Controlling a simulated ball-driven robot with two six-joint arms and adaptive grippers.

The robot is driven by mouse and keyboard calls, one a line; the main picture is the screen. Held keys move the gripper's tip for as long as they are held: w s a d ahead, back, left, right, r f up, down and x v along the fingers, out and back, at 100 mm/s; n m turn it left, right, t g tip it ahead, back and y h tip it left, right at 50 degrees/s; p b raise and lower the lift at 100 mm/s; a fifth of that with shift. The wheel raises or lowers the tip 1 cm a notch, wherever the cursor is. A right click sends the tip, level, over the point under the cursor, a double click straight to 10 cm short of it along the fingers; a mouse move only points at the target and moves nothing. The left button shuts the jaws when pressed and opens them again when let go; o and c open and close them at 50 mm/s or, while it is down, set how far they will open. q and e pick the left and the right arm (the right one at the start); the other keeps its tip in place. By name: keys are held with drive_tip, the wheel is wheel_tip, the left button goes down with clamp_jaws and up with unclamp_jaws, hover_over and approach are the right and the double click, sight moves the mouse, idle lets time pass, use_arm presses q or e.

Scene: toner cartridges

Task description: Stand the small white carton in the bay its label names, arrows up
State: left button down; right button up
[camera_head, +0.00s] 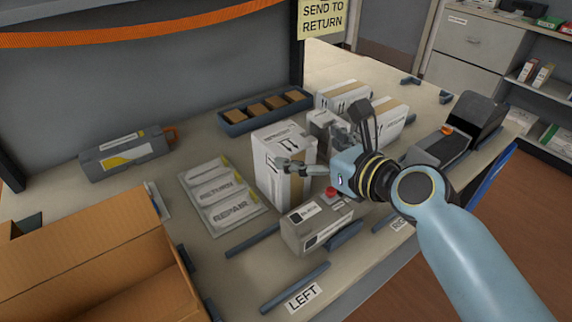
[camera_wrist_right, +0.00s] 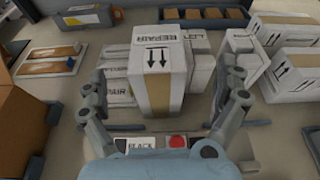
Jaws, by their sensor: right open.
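A white carton (camera_head: 262,165) with tape stands on the table in the head view. In the wrist view the carton (camera_wrist_right: 142,90) shows REPAIR, reading upside down, and two arrows pointing down the picture. My right gripper (camera_head: 330,145) is open, its fingers on either side of the carton in the wrist view (camera_wrist_right: 165,100); I cannot tell whether they touch it. My left gripper is not in view.
A grey BLACK box (camera_head: 305,237) with a red spot sits in front of the carton. More white cartons (camera_head: 342,93) stand behind it on the right. A blue tray (camera_head: 232,125) and a grey case (camera_head: 125,157) lie behind. An open cardboard box (camera_head: 90,265) is front left.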

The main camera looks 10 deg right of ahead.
sight(287, 144)
drive_tip(key=x, duration=0.2)
drive_tip(key=shift+w+a+f, duration=0.1)
drive_tip(key=shift+w+f, duration=0.1)
drive_tip(key=shift+w, duration=0.15)
drive_tip(key=x, duration=0.3)
drive_tip(key=b+x, duration=0.1)
drive_tip(key=x, duration=0.1)
drive_tip(key=shift+w+a+f, duration=0.1)
drive_tip(key=shift+a+f, duration=0.25)
drive_tip(key=shift+c, duration=0.4)
drive_tip(key=c, duration=1.5)
